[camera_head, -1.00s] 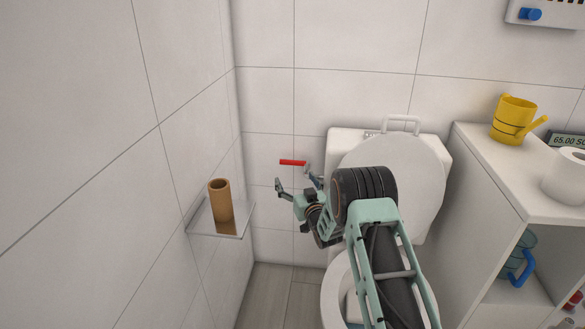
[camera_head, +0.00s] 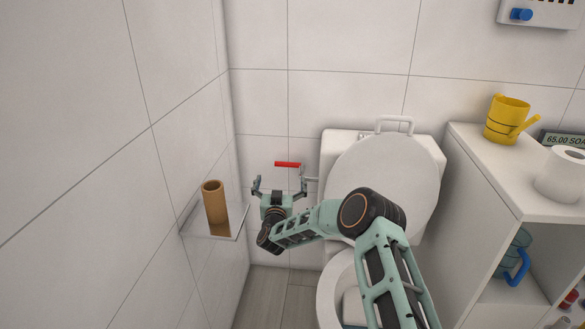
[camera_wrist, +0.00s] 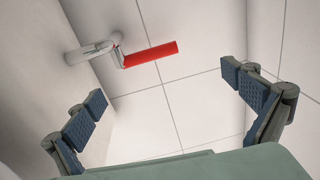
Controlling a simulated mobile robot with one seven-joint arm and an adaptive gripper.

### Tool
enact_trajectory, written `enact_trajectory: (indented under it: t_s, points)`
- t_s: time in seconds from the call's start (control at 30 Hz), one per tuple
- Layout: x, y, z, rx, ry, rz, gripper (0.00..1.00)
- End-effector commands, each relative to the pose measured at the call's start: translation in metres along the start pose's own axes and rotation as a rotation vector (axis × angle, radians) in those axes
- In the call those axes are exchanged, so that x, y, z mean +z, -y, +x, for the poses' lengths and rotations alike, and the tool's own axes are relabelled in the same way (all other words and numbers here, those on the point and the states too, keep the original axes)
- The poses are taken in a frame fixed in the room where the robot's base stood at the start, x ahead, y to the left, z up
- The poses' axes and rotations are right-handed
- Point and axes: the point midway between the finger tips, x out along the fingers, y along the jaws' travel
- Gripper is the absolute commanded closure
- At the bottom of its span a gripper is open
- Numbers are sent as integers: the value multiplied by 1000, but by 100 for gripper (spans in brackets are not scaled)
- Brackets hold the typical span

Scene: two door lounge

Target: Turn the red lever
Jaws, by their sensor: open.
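The red lever (camera_head: 287,164) sticks out to the left of the toilet tank, near the wall. In the wrist view the red lever (camera_wrist: 151,54) is a short red bar on a grey metal fitting (camera_wrist: 92,52). My gripper (camera_head: 279,182) is just below and in front of the lever in the head view, its fingers spread to either side. In the wrist view my gripper (camera_wrist: 167,98) is open and empty; the lever lies beyond the fingertips, toward the upper middle, and appears untouched.
A toilet (camera_head: 385,185) with a raised lid stands right of the gripper. A glass shelf (camera_head: 229,222) with a cardboard tube (camera_head: 214,202) is on the left wall. A white cabinet (camera_head: 470,165) bears a yellow watering can (camera_head: 507,121) and a paper roll (camera_head: 560,175).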

Motion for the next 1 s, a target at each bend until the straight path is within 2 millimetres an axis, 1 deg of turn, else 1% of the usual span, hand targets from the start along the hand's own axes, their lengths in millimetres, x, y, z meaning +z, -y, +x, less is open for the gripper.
enact_trajectory:
  t_s: [0.13, 0.27, 0.37, 0.73, 1.0]
  points:
    - [3, -4, 1, 63, 34, -3, 0]
    - [3, -5, 4, 81, 44, -7, 0]
    - [4, -6, 10, 82, 44, -8, 0]
    - [7, -9, 55, 80, 42, -7, 0]
    - [8, -11, 83, 79, 43, -8, 0]
